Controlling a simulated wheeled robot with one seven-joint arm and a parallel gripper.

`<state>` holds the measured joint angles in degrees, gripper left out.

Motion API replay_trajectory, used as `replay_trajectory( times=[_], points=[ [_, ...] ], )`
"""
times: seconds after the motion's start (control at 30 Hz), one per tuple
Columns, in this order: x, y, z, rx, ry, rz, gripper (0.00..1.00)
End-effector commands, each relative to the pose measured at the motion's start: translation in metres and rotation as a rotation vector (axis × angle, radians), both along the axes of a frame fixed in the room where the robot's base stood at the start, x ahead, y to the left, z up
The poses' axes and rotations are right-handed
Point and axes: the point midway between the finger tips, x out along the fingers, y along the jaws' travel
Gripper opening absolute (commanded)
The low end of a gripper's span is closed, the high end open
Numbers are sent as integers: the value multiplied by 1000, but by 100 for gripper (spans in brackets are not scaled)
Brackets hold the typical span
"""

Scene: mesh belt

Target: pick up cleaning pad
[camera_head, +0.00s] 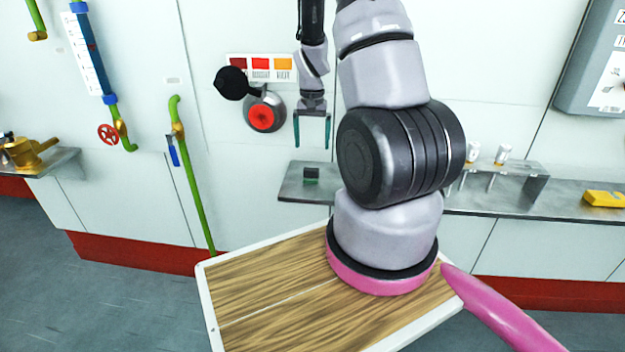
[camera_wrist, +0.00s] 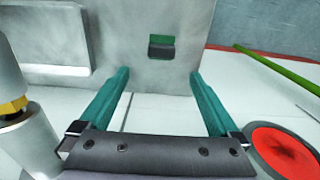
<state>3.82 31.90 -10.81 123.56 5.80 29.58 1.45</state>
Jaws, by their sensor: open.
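The cleaning pad, a small dark block with a green part (camera_head: 311,174), lies on the left end of the grey metal shelf (camera_head: 290,193). In the wrist view the pad (camera_wrist: 161,52) sits beyond the fingertips, roughly centred between them. My gripper (camera_head: 311,146) has two teal fingers, spread apart and pointing down, with nothing between them. It is above the pad in the head view and apart from it. The fingers also show in the wrist view (camera_wrist: 159,75).
A red round button (camera_head: 264,116) on the wall is left of my gripper, close beside it in the wrist view (camera_wrist: 285,150). A raised rack with white canisters (camera_head: 503,154) and a yellow object (camera_head: 604,199) stand farther right on the shelf. A green pipe (camera_head: 188,180) runs down the wall at left.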

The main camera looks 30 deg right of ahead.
Motion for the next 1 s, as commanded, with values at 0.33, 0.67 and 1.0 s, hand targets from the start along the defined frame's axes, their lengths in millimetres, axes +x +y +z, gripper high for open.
replay_trajectory(
  times=[0.33,0.67,1.0],
  points=[
    [-1,0,-50,0,4,-1,98],
    [-6,6,-87,1,4,-1,98],
    [-4,5,-106,1,1,-1,98]
  ],
)
